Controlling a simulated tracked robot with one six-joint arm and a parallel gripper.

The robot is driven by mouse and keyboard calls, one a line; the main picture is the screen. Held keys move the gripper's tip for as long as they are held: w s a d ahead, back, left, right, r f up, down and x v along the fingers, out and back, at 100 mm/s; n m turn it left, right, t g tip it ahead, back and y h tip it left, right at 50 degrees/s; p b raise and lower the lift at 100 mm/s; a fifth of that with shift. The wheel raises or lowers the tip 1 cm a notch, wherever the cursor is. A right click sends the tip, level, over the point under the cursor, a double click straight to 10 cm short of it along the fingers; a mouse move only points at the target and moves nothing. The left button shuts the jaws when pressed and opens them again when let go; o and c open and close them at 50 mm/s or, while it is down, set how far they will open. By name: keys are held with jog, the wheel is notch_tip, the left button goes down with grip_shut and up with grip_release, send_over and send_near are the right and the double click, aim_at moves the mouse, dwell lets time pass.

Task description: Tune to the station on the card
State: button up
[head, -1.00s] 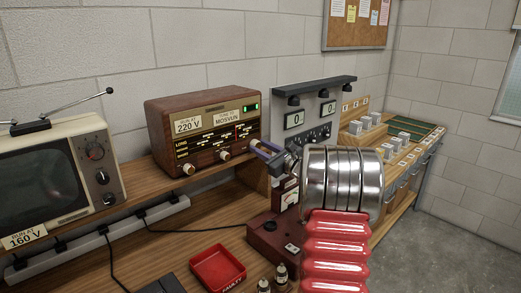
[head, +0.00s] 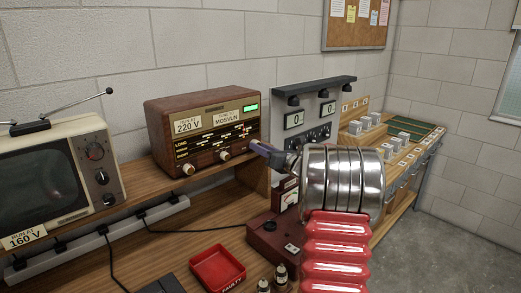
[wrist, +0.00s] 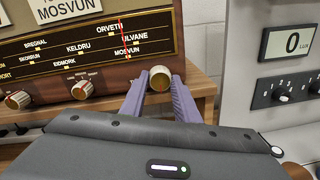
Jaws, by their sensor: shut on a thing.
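The wooden radio (head: 203,127) stands on the shelf. Its card (head: 226,115) reads MOSVUN, and the card also shows in the wrist view (wrist: 70,7). The dial (wrist: 85,45) carries several station names. Its red needle (wrist: 123,38) stands slanted, its lower part by the MOSVUN mark. A green indicator (head: 250,107) is lit at the radio's upper right. My gripper (wrist: 160,82) is shut on the right-hand knob (wrist: 160,75), one purple finger on each side. In the head view my gripper (head: 257,146) hides that knob.
Two other knobs (wrist: 82,90) and (wrist: 17,99) sit left of the gripped one. A television (head: 55,175) stands left, and a panel with two displays (head: 308,115) stands close on the right. A red tray (head: 218,268) lies on the bench below.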

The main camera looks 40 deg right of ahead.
jog(key=shift+f, duration=0.5)
jog(key=o, duration=1)
jog(key=shift+r, duration=0.3)
jog(key=shift+o, duration=0.2)
jog(key=shift+s, duration=0.1)
jog(key=s, duration=1.3)
jog(key=shift+s+a, duration=0.15)
jog(key=shift+s, duration=0.15)
